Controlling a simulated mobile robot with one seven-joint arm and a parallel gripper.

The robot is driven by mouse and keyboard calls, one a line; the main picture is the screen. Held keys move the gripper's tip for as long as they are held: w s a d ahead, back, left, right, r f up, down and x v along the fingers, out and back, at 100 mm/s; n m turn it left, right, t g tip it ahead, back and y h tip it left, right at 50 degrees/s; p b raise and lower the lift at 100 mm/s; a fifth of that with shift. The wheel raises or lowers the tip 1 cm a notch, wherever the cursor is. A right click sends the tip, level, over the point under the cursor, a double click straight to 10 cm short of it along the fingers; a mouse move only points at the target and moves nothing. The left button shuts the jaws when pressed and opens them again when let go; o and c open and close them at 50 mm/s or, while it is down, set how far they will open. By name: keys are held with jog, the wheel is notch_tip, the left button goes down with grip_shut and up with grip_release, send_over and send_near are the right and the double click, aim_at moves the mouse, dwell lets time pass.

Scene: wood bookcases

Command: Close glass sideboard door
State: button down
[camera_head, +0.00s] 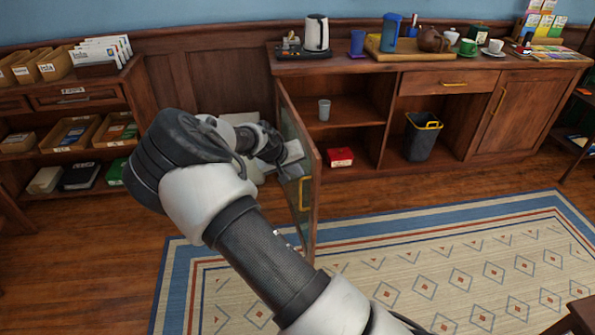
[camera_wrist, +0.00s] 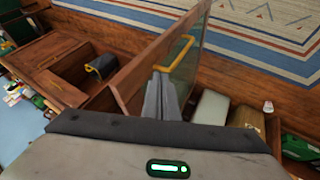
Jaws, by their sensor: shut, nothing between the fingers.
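The wooden sideboard (camera_head: 350,172) stands against the back wall. Its glass door (camera_head: 316,185), framed in wood, stands open at the left end, swung out into the room. The door has a yellow handle (camera_head: 304,193). In the wrist view the glass door (camera_wrist: 203,35) runs up the middle, with the handle (camera_wrist: 176,54) close to my fingertips. My gripper (camera_wrist: 163,76) is shut and empty, at the door's outer face near the handle. I cannot tell whether it touches. In the head view my forearm and the door partly hide my gripper.
A cup (camera_head: 324,110) and red box (camera_head: 340,157) are inside the open compartment. A dark bin (camera_head: 420,140) stands in the middle bay. A kettle (camera_head: 316,33) and dishes are on top. A bookcase (camera_head: 75,105) stands left. The patterned rug (camera_head: 420,270) in front is clear.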

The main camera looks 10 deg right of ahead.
jog(key=b, duration=0.2)
send_near(311, 181)
jog(key=x, duration=0.4)
jog(key=shift+f, duration=0.2)
jog(key=shift+d, duration=0.15)
